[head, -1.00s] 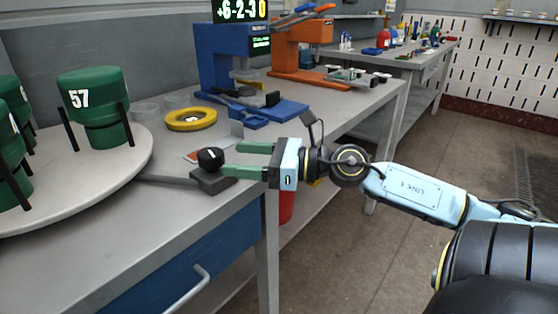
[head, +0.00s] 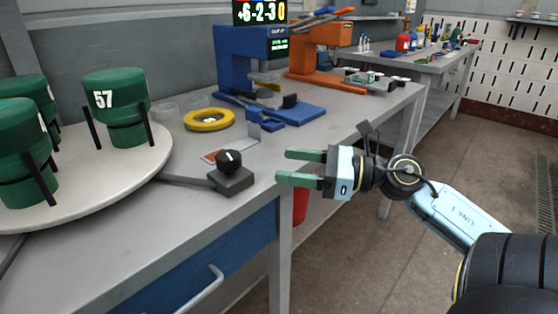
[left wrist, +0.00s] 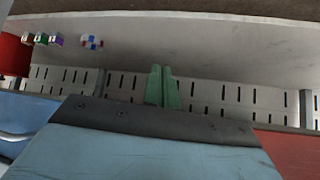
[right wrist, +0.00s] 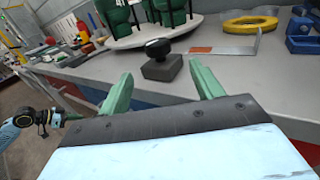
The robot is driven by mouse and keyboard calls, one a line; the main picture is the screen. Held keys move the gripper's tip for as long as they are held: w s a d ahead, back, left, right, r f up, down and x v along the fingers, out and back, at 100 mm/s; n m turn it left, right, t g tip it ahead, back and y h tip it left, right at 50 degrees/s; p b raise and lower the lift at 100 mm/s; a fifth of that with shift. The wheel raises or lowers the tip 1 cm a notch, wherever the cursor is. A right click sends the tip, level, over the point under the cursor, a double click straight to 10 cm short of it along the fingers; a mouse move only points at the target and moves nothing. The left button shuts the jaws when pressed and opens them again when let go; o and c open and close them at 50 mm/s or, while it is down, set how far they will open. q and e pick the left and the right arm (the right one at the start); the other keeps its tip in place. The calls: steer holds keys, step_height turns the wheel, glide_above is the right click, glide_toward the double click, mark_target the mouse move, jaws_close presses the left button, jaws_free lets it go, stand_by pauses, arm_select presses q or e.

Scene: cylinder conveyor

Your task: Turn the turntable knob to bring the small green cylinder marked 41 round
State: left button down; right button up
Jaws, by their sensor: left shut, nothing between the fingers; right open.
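The round turntable (head: 150,172) stands at the left of the bench in the head view and carries several green cylinders. The nearest to the knob (head: 118,100) is marked 57; no 41 can be read. The black knob (head: 230,160) sits on a dark box right of the turntable, with a white mark on its top. It also shows in the right wrist view (right wrist: 158,48). My right gripper (head: 283,166) is open and empty, right of the knob and apart from it. My left gripper (left wrist: 161,88) is shut and empty in the left wrist view, away from the bench.
A yellow ring (head: 209,119), a small metal bracket (head: 252,135) and a blue press (head: 245,60) stand behind the knob. An orange press (head: 320,50) is further back. The bench's front edge lies beneath my right fingertips.

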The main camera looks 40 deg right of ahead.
mark_target(235, 156)
arm_select(q)
steer(key=s+a+f+g+y+p, duration=0.1)
steer(key=s+a+f+g+p, duration=0.25)
steer(key=f+p, duration=0.45)
arm_select(e)
steer(key=shift+m+t+h, duration=0.4)
steer(key=shift+m+h, duration=0.1)
steer(key=shift+h, duration=0.1)
steer(key=p+x, duration=0.1)
steer(key=x, duration=0.2)
steer(key=a+p+x, duration=0.1)
steer(key=p+x, duration=0.1)
steer(key=x, duration=0.2)
steer(key=r+p+x, duration=0.1)
steer(key=x, duration=0.3)
steer(key=shift+s+a+p, duration=0.15)
steer(key=shift+a+p, duration=0.15)
arm_select(q)
steer(key=s+a+f+g, duration=0.1)
steer(key=s+a+f, duration=0.3)
steer(key=s+f, duration=0.3)
steer(key=s+a+f+g+y, duration=0.1)
steer(key=s+a+f, duration=0.3)
steer(key=s+f, duration=0.4)
steer(key=shift+s+g+y, duration=0.3)
steer(key=shift+s+g, duration=0.1)
steer(key=shift+g, duration=0.35)
arm_select(e)
steer(key=shift+x, duration=0.75)
